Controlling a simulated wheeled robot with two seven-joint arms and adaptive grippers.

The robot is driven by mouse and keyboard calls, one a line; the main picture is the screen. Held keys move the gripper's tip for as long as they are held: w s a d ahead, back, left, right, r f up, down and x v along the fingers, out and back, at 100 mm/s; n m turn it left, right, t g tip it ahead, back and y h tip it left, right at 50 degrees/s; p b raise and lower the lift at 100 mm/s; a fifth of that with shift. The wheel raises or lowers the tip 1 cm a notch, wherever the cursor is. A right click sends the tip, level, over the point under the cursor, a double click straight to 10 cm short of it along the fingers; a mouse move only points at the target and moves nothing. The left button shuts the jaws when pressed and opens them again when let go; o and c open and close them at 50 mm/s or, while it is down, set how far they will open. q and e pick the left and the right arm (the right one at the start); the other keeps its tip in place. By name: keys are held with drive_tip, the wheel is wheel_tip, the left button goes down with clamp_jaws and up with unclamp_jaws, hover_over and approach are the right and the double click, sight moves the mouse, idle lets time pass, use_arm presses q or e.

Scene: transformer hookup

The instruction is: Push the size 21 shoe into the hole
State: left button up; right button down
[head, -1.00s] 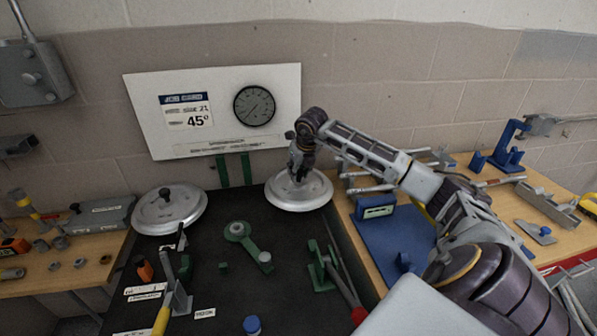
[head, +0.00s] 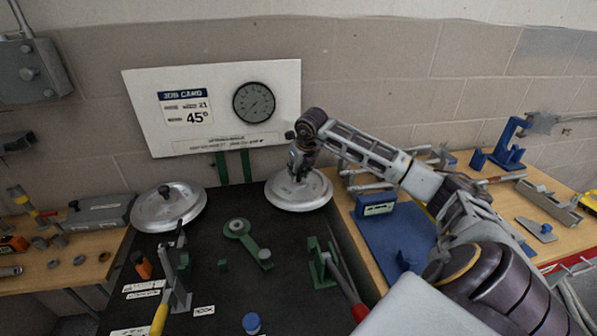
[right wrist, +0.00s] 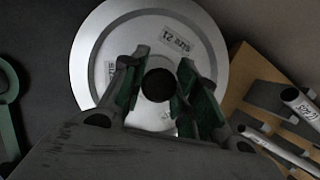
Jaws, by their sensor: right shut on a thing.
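A round pale metal disc (head: 315,199) lies at the back of the dark bench top. In the right wrist view a label on this disc (right wrist: 215,75) reads size 21. My right gripper (head: 298,176) reaches down over its middle. In the right wrist view the green-padded fingers of my right gripper (right wrist: 158,88) stand on both sides of the disc's dark round knob (right wrist: 158,84), and are shut on it. The disc looks flat on the bench; its underside is hidden. I cannot pick out a hole. My left gripper is not in view.
A second disc with a dark knob (head: 160,215) lies to the left. A job card board (head: 225,110) with size 21, 45° and a dial stands behind. A green lever (head: 247,243), a green bracket (head: 317,262) and a blue cap (head: 252,323) are in front.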

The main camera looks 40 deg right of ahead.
drive_tip(key=shift+r, duration=0.1)
drive_tip(key=c, duration=1)
unclamp_jaws()
drive_tip(key=shift+r+p, duration=1.55)
drive_tip(key=shift+r, duration=0.9)
drive_tip(key=shift+r, duration=0.1)
drive_tip(key=v, duration=1.1)
drive_tip(key=shift+s+r, duration=0.25)
drive_tip(key=shift+r, duration=0.1)
